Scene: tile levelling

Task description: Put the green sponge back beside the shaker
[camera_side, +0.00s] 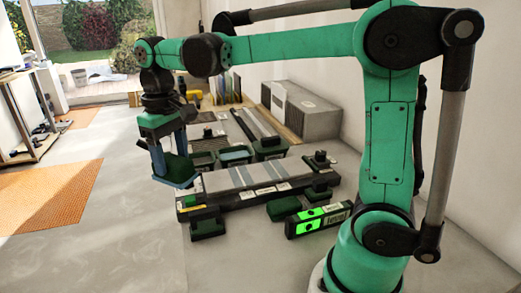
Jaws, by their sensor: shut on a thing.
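My gripper (170,163) points down at the left of the work area, near the left end of a long dark device. It is shut on the green sponge (180,168), a dark green block between its blue-grey fingers. The sponge looks held above the floor, but its exact height is hard to tell. The fingers hide part of it. I cannot pick out the shaker with certainty among the small things here.
The long device (187,213) with a grey tile on top stands right of my gripper. Dark bins (270,148) and a grey box (300,108) stand behind. The floor (110,240) at front left is clear.

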